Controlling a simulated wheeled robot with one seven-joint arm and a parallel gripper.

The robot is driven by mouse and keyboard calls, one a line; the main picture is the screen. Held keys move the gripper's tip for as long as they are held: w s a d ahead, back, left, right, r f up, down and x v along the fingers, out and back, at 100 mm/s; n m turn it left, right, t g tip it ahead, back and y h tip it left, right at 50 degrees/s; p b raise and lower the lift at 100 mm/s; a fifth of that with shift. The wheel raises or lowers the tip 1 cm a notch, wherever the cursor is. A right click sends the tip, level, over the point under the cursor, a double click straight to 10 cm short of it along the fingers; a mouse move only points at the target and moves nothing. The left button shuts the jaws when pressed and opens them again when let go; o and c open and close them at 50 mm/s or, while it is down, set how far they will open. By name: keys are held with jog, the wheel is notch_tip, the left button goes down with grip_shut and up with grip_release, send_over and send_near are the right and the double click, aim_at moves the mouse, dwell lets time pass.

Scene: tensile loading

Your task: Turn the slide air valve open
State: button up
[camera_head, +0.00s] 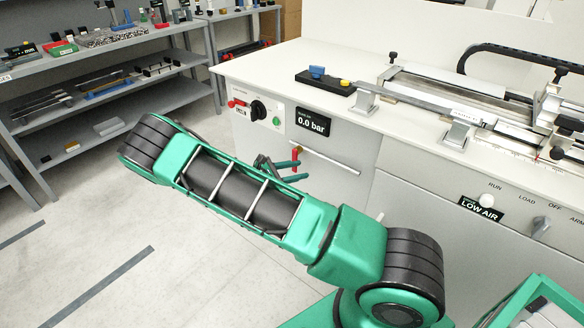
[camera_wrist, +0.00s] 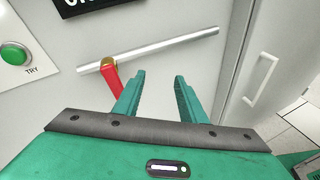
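The slide air valve has a red lever (camera_wrist: 112,82) on a brass pivot, set on a silver pipe (camera_wrist: 175,46) along the white cabinet front. The lever hangs down across the pipe, slightly tilted. In the head view the red lever (camera_head: 295,154) shows beside my gripper (camera_head: 278,166). In the wrist view my gripper (camera_wrist: 158,77) is open and empty, with both green fingers pointing at the pipe. The lever is to the left of the left finger, outside the gap; its lower end is close to that finger. I cannot tell whether they touch.
A display (camera_head: 313,122) above the pipe reads 0.0 bar. A black knob (camera_head: 259,110) and a green TRY button (camera_wrist: 14,54) are to the left. A LOW AIR label (camera_head: 480,209) is on the right. A white cabinet handle (camera_wrist: 261,77) stands right of the fingers.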

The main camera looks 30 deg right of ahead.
aim_at(295, 172)
jog(key=w+a+f+n+t+h, duration=0.2)
jog(key=w+a+f+n+t, duration=0.3)
jog(key=f+n+t, duration=0.15)
jog(key=shift+n+g, duration=0.25)
jog(key=shift+g, duration=0.2)
jog(key=x, duration=1)
jog(key=shift+w+d+r, duration=0.1)
jog(key=shift+w+r, duration=0.1)
jog(key=shift+r, duration=0.2)
